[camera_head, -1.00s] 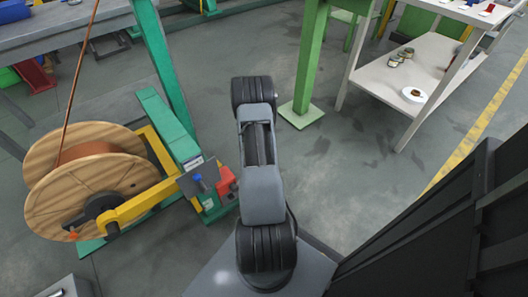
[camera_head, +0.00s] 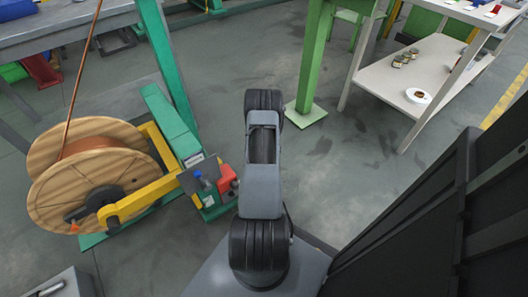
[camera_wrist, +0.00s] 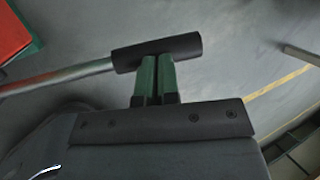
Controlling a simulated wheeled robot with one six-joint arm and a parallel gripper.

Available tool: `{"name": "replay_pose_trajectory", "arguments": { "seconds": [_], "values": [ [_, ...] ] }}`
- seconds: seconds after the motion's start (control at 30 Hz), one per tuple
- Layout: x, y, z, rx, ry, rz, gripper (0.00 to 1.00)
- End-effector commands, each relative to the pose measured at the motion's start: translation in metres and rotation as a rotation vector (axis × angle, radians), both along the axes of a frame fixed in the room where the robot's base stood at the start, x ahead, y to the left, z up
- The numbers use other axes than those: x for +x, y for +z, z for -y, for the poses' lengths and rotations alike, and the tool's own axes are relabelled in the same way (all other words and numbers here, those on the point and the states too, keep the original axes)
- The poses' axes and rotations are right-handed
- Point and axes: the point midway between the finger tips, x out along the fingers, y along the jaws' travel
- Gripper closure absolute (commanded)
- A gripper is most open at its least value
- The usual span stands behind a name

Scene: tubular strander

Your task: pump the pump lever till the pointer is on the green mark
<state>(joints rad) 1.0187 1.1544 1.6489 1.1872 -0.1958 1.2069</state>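In the wrist view, the lever is a grey metal rod (camera_wrist: 60,76) with a black grip (camera_wrist: 160,50) at its end, lying across the picture. My gripper (camera_wrist: 156,62) has two green fingers side by side, with only a narrow gap between them. Their tips meet the lower edge of the black grip; the grip does not appear to be between them. Whether they touch it I cannot tell. In the head view, a red block (camera_head: 227,178) on a green base stands beside my arm; the lever and gripper are hidden there. I see no pointer or green mark.
A wooden cable spool (camera_head: 85,195) in a yellow and green frame stands at the left. A green post (camera_head: 308,60) and a white shelf table (camera_head: 400,85) stand behind. Open grey floor (camera_head: 350,165) lies right of my arm.

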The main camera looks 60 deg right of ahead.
Motion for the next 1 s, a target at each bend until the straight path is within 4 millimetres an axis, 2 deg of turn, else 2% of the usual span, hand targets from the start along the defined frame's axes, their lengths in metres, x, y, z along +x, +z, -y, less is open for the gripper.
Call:
{"name": "replay_pose_trajectory", "arguments": {
  "seconds": [0.03,0.1,0.4,0.7,1.0],
  "values": [
    [-0.002,-0.015,0.005,-0.002,-0.004,0.0,1.0],
    [-0.003,-0.025,0.008,-0.003,-0.004,-0.001,1.0],
    [-0.005,-0.058,0.017,-0.005,-0.003,-0.002,1.0],
    [-0.004,-0.07,0.018,-0.005,-0.002,-0.002,1.0],
    [-0.006,-0.075,0.019,0.001,-0.005,-0.002,1.0]
  ]
}}
